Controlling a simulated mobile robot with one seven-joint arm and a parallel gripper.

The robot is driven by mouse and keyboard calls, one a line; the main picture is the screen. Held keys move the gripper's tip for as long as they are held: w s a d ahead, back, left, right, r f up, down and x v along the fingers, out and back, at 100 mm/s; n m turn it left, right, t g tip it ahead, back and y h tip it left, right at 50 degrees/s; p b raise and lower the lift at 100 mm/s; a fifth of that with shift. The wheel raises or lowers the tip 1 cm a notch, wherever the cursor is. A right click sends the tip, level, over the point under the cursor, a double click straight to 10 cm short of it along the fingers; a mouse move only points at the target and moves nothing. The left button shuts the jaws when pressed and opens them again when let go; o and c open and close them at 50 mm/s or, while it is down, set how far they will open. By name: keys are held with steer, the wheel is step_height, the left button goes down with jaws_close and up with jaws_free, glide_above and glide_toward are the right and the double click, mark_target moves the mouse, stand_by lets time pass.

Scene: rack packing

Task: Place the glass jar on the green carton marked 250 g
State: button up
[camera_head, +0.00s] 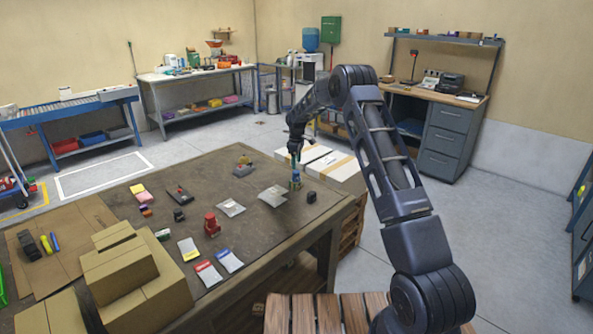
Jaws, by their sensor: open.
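A small jar-like item (296,183), greenish-blue and tan, stands near the far right edge of the brown work table (300,222). It looks like the glass jar, but it is too small to be sure. My gripper (295,163) points down right above it, its jaws open. The fingertips are close to the jar's top; I cannot tell whether they reach around it. A small green and white box (163,235) lies left of the table's middle, beside the brown cartons. No 250 g marking is readable on it.
A red object (211,223), silvery pouches (231,207), a dark block (311,197) and flat packets (208,273) lie spread on the table. Stacked brown cartons (120,275) fill the front left. White-topped boxes (333,166) stand beyond the right edge. Bare table separates the items.

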mark_target(297, 171)
steer(key=shift+r, duration=2.75)
steer(key=s+d+r+m+t, duration=0.1)
steer(key=s+d+r+m, duration=0.2)
steer(key=s+d+r, duration=0.55)
steer(key=s+d+r+m+t, duration=0.15)
steer(key=s+d+r, duration=0.35)
steer(key=s+r, duration=0.7)
steer(key=s+d+r+m, duration=0.2)
steer(key=s+d+r, duration=0.2)
steer(key=s, duration=0.4)
steer(key=s+d+r+m, duration=0.3)
steer(key=s+r, duration=0.1)
steer(key=s, duration=0.3)
steer(key=s+d+f+m+t, duration=0.1)
steer(key=s+d+f+m, duration=0.1)
steer(key=s, duration=1)
steer(key=s+d+f+m+t, duration=0.1)
steer(key=s+d+f+m, duration=0.2)
steer(key=s, duration=0.8)
steer(key=shift+s+d+f, duration=0.15)
steer(key=shift+s+d, duration=0.25)
steer(key=shift+d, duration=0.15)
